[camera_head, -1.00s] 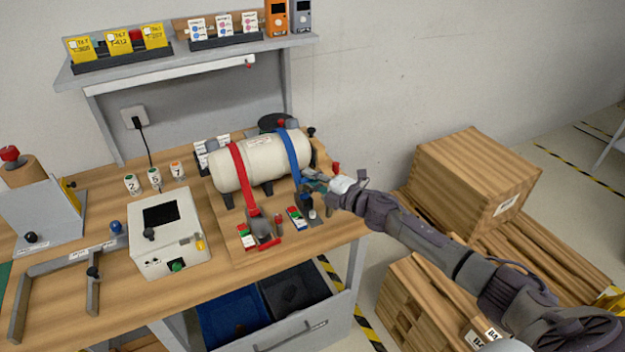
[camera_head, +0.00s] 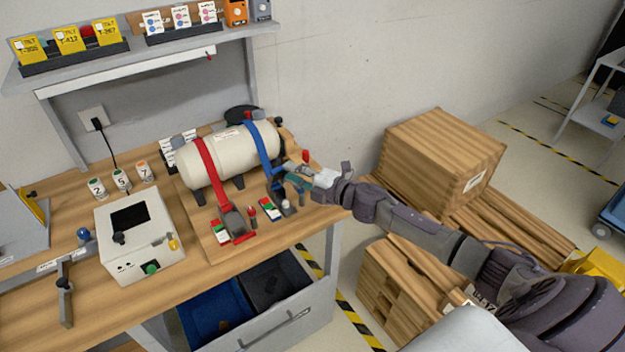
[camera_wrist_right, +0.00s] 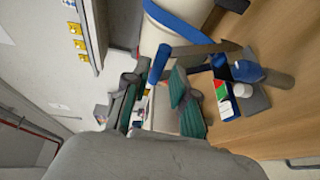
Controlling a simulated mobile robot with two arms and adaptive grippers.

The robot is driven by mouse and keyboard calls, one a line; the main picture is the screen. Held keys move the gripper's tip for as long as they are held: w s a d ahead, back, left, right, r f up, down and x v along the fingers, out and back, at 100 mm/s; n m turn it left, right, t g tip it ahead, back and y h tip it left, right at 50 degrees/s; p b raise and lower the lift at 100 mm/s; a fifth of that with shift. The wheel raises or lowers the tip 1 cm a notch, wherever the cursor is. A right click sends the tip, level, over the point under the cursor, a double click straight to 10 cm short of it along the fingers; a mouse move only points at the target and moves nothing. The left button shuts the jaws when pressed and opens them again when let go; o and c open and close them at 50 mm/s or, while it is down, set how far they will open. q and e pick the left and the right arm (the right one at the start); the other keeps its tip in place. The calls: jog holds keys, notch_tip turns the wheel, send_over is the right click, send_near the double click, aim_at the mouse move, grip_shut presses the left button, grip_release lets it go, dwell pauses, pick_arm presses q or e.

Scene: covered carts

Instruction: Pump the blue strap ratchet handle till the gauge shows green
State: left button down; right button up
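The blue strap (camera_head: 263,142) runs over the right part of a cream tank (camera_head: 232,155) down to a ratchet at the board's front. In the right wrist view, a blue cylindrical grip (camera_wrist_right: 158,62), seemingly the handle's end, joins a dark lever leading to the blue ratchet body (camera_wrist_right: 248,71). Its gauge (camera_head: 270,208) has red, green and white fields; the reading is too small to tell. My right gripper (camera_head: 298,178) is by the handle, right of the strap. Its teal-padded fingers (camera_wrist_right: 158,106) stand apart, with the grip just beyond them; contact is unclear. My left gripper is out of view.
A red strap (camera_head: 208,170) with its own ratchet and gauge (camera_head: 219,232) is to the left. A white box with a dark screen (camera_head: 142,240) stands on the bench. An open drawer with blue and dark bins (camera_head: 215,310) is below. Wooden crates (camera_head: 440,160) stand right.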

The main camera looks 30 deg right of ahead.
jog(key=v, duration=0.8)
jog(key=shift+r, duration=0.1)
